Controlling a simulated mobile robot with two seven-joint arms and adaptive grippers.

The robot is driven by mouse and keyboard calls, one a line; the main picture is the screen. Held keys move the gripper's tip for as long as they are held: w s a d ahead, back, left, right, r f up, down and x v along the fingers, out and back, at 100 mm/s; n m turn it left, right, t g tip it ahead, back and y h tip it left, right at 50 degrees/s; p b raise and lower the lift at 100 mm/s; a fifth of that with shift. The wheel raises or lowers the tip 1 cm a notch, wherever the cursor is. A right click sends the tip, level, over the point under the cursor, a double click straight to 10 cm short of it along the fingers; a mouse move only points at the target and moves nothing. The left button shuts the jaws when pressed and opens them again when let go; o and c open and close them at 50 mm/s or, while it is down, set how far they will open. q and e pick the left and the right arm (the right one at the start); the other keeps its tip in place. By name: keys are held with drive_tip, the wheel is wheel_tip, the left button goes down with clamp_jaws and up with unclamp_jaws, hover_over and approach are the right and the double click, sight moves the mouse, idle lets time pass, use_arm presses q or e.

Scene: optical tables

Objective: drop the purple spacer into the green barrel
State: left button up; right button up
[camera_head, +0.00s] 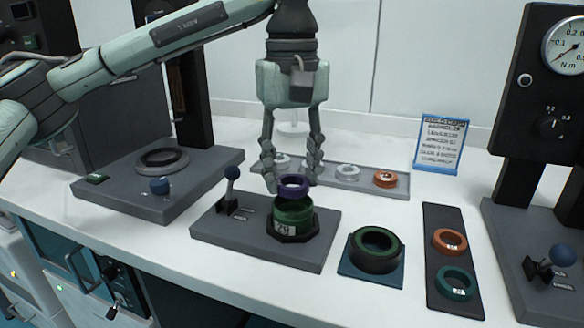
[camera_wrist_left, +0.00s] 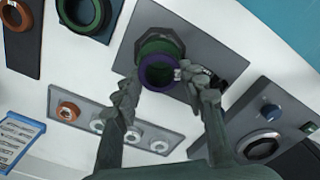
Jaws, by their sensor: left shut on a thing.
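The purple spacer (camera_head: 293,186) is a ring held between the fingertips of my left gripper (camera_head: 292,178). It is right above the green barrel (camera_head: 293,213), close to its top opening. In the left wrist view the purple spacer (camera_wrist_left: 160,72) overlaps the green barrel (camera_wrist_left: 158,47), whose rim shows beyond it. The barrel stands upright in a dark holder on a grey base plate with a small lever. Whether the ring touches the barrel's rim, I cannot tell. My left gripper (camera_wrist_left: 158,88) is shut on the spacer. My right gripper is in neither view.
A black ring with green inside (camera_head: 376,247) sits on a pad to the right. A dark tray (camera_head: 452,262) holds an orange and a teal ring. Behind is a grey tray (camera_head: 330,176) with pale rings and an orange one. A torque-gauge stand (camera_head: 535,200) bounds the right.

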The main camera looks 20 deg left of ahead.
use_arm(q)
drive_tip(key=shift+f+b, duration=0.35)
drive_tip(key=shift+f, duration=0.1)
idle(0.4)
idle(0.3)
drive_tip(key=shift+f, duration=0.1)
drive_tip(key=shift+f+b, duration=0.4)
idle(1.1)
drive_tip(key=o, duration=1.1)
drive_tip(key=shift+r, duration=0.15)
